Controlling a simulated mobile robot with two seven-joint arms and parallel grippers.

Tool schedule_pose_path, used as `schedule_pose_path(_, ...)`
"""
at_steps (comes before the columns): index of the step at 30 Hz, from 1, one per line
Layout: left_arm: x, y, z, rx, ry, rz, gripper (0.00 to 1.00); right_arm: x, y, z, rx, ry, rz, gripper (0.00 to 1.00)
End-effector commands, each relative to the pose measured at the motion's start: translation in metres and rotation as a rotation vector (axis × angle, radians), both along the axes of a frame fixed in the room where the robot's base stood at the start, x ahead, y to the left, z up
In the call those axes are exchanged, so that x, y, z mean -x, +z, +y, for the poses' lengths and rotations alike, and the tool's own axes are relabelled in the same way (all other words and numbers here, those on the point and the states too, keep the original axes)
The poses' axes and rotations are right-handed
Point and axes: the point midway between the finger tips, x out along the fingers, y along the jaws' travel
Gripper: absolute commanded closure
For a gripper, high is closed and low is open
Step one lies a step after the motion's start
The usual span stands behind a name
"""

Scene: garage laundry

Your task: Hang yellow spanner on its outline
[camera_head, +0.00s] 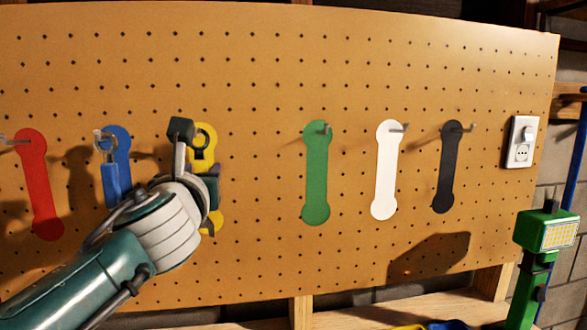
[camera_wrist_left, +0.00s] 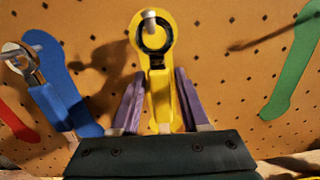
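The yellow spanner (camera_wrist_left: 159,88) has a dark ring end and a yellow handle. It stands upright in front of the yellow outline (camera_wrist_left: 166,22) on the pegboard. In the head view my left gripper (camera_head: 207,185) covers much of the yellow outline (camera_head: 203,133). My right gripper is out of view.
A blue spanner (camera_head: 111,181) hangs at the blue outline (camera_head: 123,143) on the left. Red (camera_head: 40,190), green (camera_head: 316,170), white (camera_head: 385,175) and black (camera_head: 447,175) outlines have hooks but no spanners.

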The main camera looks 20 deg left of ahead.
Motion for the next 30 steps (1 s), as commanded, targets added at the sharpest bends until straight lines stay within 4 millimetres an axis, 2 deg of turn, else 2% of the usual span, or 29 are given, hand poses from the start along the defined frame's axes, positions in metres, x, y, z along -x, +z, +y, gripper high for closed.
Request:
schedule_pose_path(1,0.0,0.0,0.0,0.0,0.0,0.0,0.48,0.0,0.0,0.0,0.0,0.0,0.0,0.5)
schedule_pose_path(5,0.0,0.0,0.0,0.0,0.0,0.0,0.35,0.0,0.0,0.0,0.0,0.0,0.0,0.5)
schedule_pose_path(14,0.003,0.0,-0.002,0.0,0.0,0.0,0.35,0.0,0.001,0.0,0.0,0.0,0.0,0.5)
schedule_pose_path(17,0.011,0.0,-0.007,-0.001,-0.002,0.0,0.35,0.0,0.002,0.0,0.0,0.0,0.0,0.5)
schedule_pose_path(30,0.077,-0.002,-0.044,0.001,-0.001,0.0,0.35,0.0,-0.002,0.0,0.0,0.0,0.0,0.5)
